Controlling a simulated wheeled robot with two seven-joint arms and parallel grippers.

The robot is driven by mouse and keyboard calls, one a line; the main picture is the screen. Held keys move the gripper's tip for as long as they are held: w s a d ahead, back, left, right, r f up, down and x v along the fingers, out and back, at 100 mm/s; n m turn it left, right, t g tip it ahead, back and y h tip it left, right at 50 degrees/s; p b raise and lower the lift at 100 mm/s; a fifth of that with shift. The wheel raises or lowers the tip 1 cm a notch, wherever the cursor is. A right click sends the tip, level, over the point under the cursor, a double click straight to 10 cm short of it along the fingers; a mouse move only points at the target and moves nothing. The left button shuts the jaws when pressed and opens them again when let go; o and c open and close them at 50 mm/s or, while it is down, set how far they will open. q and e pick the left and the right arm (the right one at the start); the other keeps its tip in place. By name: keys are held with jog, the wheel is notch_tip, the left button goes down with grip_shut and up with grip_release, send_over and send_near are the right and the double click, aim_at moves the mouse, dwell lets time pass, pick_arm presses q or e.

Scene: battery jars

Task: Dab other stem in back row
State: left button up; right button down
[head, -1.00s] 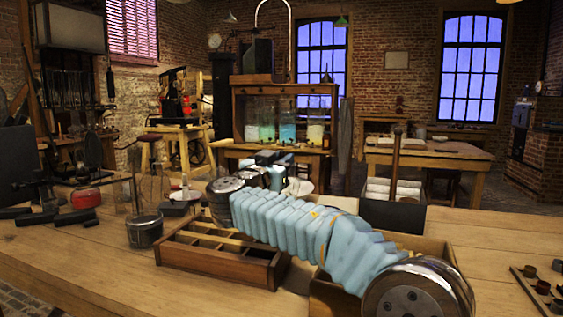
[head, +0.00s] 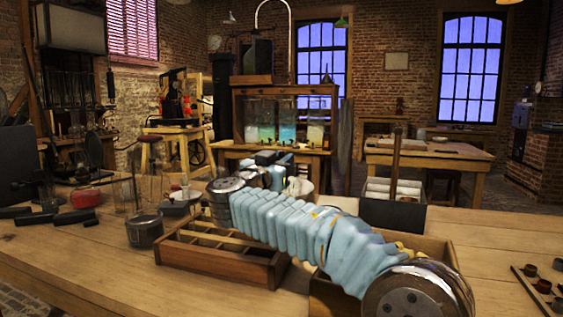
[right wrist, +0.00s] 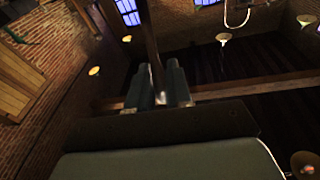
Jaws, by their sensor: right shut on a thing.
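My right gripper (head: 274,160) is over the table beyond the compartment tray, mostly hidden behind its own wrist. I cannot tell what the stick's far end touches. No stem or back row can be made out clearly; my arm covers part of the area behind the tray. Clear glass jars (head: 124,192) stand at the left of the table. My left gripper is not in view.
The wooden compartment tray (head: 262,274) lies partly under my arm. An open box (head: 436,252) is behind my forearm. A black caddy (head: 392,213) with white rolls and an upright rod stands at right. A dark pot (head: 145,231) is at left.

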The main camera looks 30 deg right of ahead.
jog(key=shift+r, duration=0.1)
dwell(0.4)
jog(key=shift+r+p, duration=1.15)
jog(key=shift+r, duration=1.25)
